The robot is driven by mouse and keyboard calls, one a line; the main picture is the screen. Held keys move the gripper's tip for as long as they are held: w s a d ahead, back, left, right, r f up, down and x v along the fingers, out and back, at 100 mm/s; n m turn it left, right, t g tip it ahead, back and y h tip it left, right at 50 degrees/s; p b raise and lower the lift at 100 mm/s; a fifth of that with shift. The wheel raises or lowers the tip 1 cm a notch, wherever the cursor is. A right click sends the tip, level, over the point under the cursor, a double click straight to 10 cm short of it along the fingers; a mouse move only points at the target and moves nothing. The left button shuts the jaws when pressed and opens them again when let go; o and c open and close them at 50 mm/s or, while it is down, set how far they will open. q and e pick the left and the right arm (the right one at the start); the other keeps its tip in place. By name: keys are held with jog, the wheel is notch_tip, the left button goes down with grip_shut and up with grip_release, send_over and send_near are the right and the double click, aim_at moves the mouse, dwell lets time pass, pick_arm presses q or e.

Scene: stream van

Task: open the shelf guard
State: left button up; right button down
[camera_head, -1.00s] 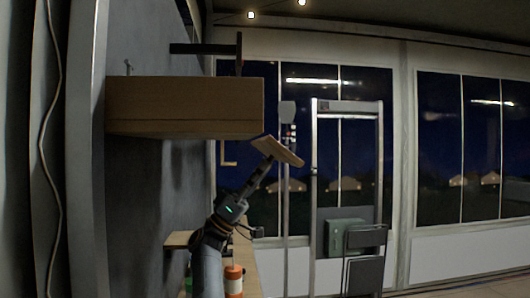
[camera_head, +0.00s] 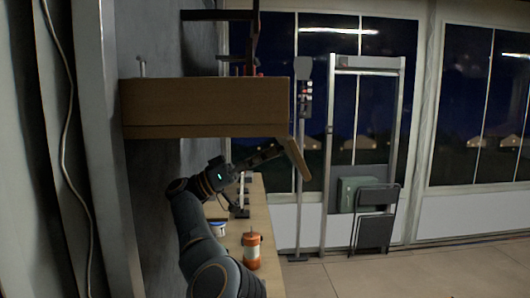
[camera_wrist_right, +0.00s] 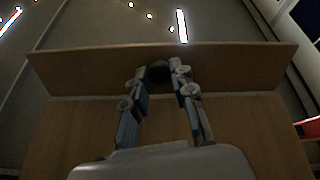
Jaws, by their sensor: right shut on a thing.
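The shelf guard is a wooden flap (camera_head: 296,160) at the right end of the wooden shelf box (camera_head: 205,108). It slopes steeply down and to the right, just below the box's lower right corner. My right gripper (camera_head: 278,152) reaches it from the left, below the box, and is shut on it. In the right wrist view the guard (camera_wrist_right: 85,72) spans the picture as a broad upright board. The gripper's two fingers (camera_wrist_right: 160,75) meet at its middle, and a wooden surface lies in front of it. My left gripper is not in view.
A dark bracket (camera_head: 250,40) stands above the box. A metal door frame (camera_head: 400,130), a thin pole (camera_head: 300,180) and a folded chair (camera_head: 375,220) stand beyond. The floor (camera_head: 400,270) at right is clear.

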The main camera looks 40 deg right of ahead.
jog(key=c, duration=1.1)
grip_release()
jog(key=shift+d, duration=0.1)
